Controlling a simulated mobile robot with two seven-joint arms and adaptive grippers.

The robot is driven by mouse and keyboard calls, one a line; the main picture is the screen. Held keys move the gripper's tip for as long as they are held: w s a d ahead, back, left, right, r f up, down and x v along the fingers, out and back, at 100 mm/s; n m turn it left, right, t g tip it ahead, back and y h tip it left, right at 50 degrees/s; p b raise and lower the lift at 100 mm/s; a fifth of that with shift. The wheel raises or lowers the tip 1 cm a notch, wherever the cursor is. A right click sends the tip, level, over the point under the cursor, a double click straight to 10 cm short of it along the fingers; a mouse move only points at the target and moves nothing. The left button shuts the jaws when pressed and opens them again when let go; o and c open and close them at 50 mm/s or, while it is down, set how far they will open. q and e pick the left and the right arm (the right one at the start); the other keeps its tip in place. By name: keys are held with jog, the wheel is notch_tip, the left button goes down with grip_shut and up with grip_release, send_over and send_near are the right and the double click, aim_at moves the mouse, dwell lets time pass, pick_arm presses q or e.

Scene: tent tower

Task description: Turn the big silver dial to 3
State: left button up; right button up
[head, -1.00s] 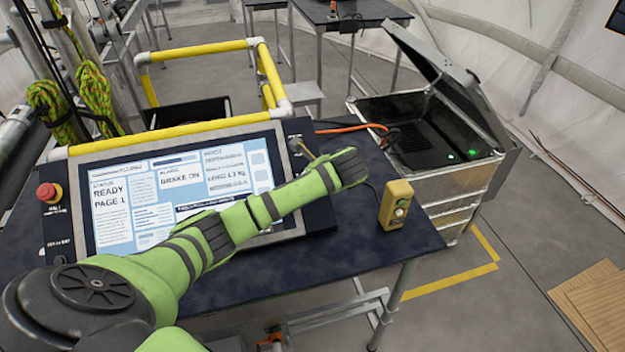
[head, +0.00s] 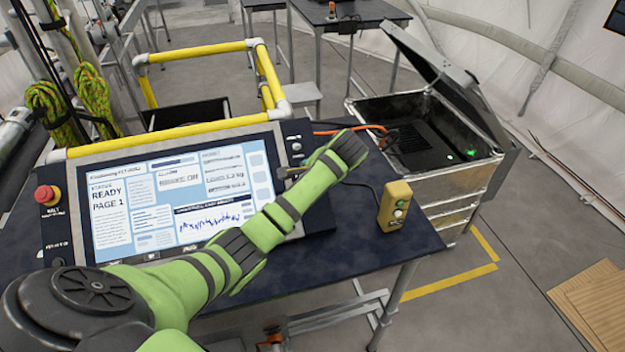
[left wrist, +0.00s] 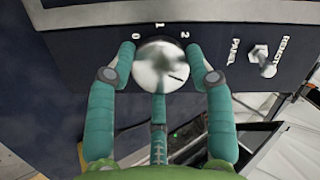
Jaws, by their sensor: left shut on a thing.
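The big silver dial (left wrist: 160,66) sits on the dark control panel in the left wrist view, with the printed marks 0, 1 and 2 above it. A short dark line on its face lies toward the lower right. My left gripper (left wrist: 165,62) is shut on the dial, with a finger on each side. Any 3 mark is not visible; the right finger covers part of the panel there. In the head view my left gripper (head: 287,172) is at the panel strip right of the screen, and the dial is hidden there. My right gripper is not in view.
A toggle switch (left wrist: 262,56) labelled REMOTE and PANEL stands right of the dial. The lit screen (head: 165,205) reads READY, PAGE 1. A red stop button (head: 47,194) is at its left. A yellow button box (head: 394,206) stands on the dark table (head: 330,262).

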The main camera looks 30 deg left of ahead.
pick_arm(q)
jog(key=n, duration=0.3)
jog(key=n+h, duration=0.1)
jog(key=n, duration=0.1)
jog(key=shift+s+a+f+g, duration=0.15)
jog(key=shift+s+f+g, duration=0.15)
jog(key=shift+f, duration=0.05)
jog(key=shift+n, duration=0.3)
jog(key=o, duration=1.2)
jog(key=shift+c, duration=0.2)
jog(key=shift+s+r, duration=0.1)
jog(key=shift+r, duration=0.15)
jog(key=shift+d+r, duration=0.25)
jog(key=shift+r, duration=0.15)
jog(key=v, duration=1.1)
jog(key=shift+s, duration=0.3)
